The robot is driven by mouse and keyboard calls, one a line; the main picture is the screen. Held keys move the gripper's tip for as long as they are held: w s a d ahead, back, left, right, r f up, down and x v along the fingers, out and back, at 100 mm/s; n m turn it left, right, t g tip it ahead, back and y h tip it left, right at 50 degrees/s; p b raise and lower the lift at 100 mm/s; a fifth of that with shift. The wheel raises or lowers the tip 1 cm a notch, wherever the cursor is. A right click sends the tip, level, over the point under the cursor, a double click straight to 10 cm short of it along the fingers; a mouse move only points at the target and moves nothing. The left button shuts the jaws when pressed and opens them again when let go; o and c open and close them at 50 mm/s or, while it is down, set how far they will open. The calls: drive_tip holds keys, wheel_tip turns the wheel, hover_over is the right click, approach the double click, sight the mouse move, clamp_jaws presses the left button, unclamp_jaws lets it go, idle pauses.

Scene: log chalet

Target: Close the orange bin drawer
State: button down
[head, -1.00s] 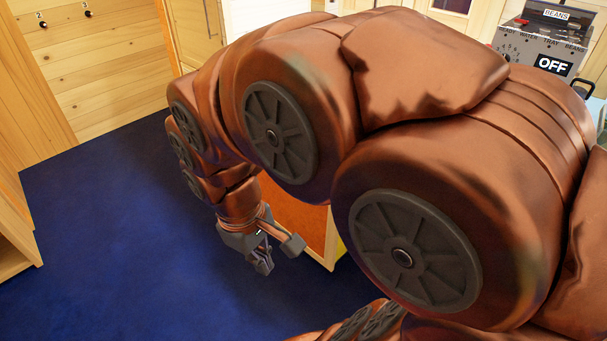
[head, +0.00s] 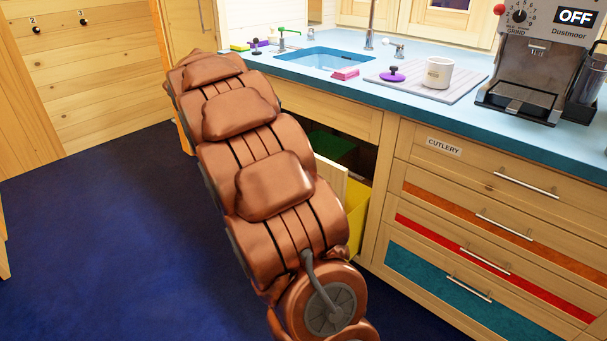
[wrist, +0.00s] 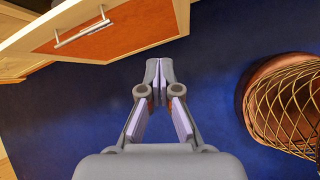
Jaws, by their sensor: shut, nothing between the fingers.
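The orange bin drawer stands pulled out from under the sink. In the wrist view its orange front panel (wrist: 120,38) with a pale wood frame and a metal bar handle (wrist: 82,34) fills the upper left. In the head view my arm covers the front, and a yellow bin (head: 357,217) and a pale side panel (head: 330,178) show behind the arm. My gripper (wrist: 166,66) is shut and empty over the blue floor, just to the right of the drawer front in the wrist view and apart from it. In the head view my gripper is hidden.
The blue floor (head: 110,230) left of my arm is clear. The cutlery drawers (head: 480,215) on the right look shut. The blue counter (head: 430,105) above carries a sink (head: 325,60), a mug (head: 438,72) and a coffee machine (head: 545,65).

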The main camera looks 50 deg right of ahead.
drive_tip(key=w+d+f+n+b, duration=0.1)
drive_tip(key=d+f+b, duration=0.3)
drive_tip(key=d, duration=0.5)
drive_tip(key=w+d+f+n+h+b, duration=0.1)
drive_tip(key=w+d+f+b, duration=0.3)
drive_tip(key=d+f, duration=0.5)
drive_tip(key=shift+d+f+n+h, duration=0.3)
drive_tip(key=shift+d+n, duration=0.3)
drive_tip(key=shift+n, duration=0.2)
drive_tip(key=shift+r, duration=0.2)
